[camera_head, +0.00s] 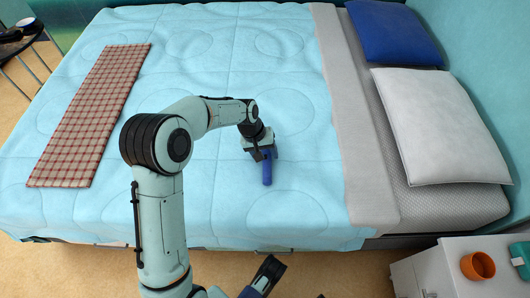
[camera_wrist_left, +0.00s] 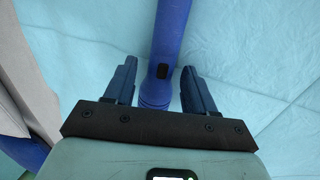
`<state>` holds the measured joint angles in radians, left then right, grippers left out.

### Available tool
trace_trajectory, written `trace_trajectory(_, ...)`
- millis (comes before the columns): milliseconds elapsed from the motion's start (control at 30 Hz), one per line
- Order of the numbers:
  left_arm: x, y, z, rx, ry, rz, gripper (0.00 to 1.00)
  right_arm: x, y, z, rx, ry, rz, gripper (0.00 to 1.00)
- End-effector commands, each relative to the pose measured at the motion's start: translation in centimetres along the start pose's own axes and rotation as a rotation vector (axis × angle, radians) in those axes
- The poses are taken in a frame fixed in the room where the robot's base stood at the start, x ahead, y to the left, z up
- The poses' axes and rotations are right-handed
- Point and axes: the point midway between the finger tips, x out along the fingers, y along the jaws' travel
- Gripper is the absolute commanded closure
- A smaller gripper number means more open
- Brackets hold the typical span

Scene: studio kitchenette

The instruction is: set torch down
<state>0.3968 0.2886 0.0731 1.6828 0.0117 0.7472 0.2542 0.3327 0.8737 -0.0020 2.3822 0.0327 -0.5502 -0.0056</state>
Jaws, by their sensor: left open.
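The blue torch (camera_head: 267,173) lies on the light blue quilt of the bed (camera_head: 285,97), near its front part. My left gripper (camera_head: 264,154) is low over the bed at the torch, which partly hides behind it. In the left wrist view the torch (camera_wrist_left: 171,32) runs between the two fingers of my left gripper (camera_wrist_left: 160,68), with a visible gap on either side. The left gripper is open. Part of my right gripper (camera_head: 265,275) shows at the bottom edge, off the bed; its jaw opening cannot be made out.
A red checked cloth (camera_head: 93,115) lies on the left of the bed. A white pillow (camera_head: 440,125) and a blue pillow (camera_head: 393,32) are at the right. A white cabinet (camera_head: 440,275) with an orange bowl (camera_head: 478,266) stands at bottom right. The quilt around the torch is clear.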

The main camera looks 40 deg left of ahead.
Motion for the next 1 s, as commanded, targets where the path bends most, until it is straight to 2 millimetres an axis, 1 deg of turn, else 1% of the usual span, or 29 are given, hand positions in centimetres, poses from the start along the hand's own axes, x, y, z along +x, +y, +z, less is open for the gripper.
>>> trace_trajectory(167,-2.8,0.1,-0.1,0.000,0.006,0.002,0.45,-1.2,-1.1,-1.3,-0.011,0.043,-0.018,0.45)
trace_trajectory(367,-7.3,0.1,-0.1,0.000,0.006,0.002,0.45,-3.1,-2.9,-3.4,-0.029,0.112,-0.051,0.45)
trace_trajectory(500,-9.9,0.1,-0.1,0.000,0.005,0.001,0.45,-3.8,-3.0,-1.6,-0.031,0.064,-0.051,0.45)
trace_trajectory(600,-11.2,0.1,-0.1,0.000,0.004,0.001,0.45,-4.1,-3.1,-1.1,-0.033,0.047,-0.051,0.45)
trace_trajectory(733,-12.0,0.1,0.0,0.001,0.001,0.000,0.45,-4.3,-3.1,-0.6,-0.034,0.034,-0.052,0.45)
trace_trajectory(1000,-12.2,0.0,0.0,0.000,0.001,0.000,0.45,-4.3,-3.1,-0.5,-0.034,0.029,-0.052,0.45)
